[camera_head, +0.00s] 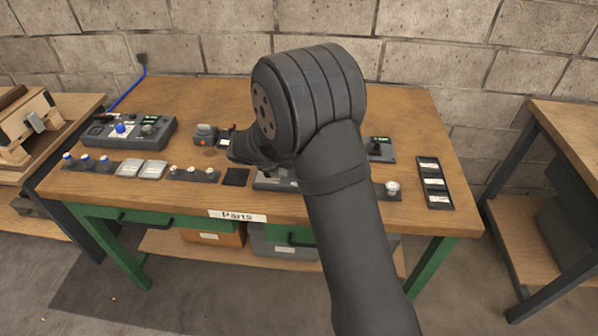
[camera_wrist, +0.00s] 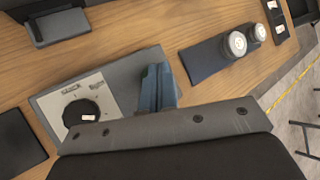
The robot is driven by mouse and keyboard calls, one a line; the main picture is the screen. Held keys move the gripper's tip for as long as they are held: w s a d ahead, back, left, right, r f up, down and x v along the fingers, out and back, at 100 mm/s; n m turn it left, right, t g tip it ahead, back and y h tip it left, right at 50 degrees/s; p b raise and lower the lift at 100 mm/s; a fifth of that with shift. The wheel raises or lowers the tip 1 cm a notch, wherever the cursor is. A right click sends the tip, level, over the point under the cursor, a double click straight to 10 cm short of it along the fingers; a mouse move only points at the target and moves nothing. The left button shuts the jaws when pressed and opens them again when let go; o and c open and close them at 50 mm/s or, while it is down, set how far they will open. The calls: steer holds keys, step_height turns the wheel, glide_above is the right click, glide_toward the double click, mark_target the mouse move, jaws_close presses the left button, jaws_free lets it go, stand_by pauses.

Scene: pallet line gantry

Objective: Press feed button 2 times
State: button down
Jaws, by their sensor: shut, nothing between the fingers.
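No label that I can read marks the feed button, so I cannot tell which control it is. My gripper shows in the wrist view (camera_wrist: 157,88) with its bluish fingers together and empty. The fingers stand over the right part of a grey box (camera_wrist: 55,100) with a pale plate and a black knob (camera_wrist: 80,112). They hide part of that box, and I cannot tell whether they touch it. In the head view my arm hides the gripper and most of this box (camera_head: 270,183). A control box with a blue button (camera_head: 120,128) stands at the left of the bench.
A dark strip with two silver round knobs (camera_wrist: 236,44) lies right of my fingers. A black labelled panel (camera_head: 434,184) lies at the bench's right end. Rows of small controls (camera_head: 86,160) line the front left. A dark square (camera_head: 236,177) lies near the middle front.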

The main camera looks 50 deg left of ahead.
steer(key=shift+f, duration=0.25)
steer(key=shift+r, duration=0.1)
stand_by(0.4)
steer(key=shift+r, duration=0.85)
steer(key=shift+r, duration=2.5)
step_height(320, 180, up, 4)
steer(key=shift+f, duration=0.2)
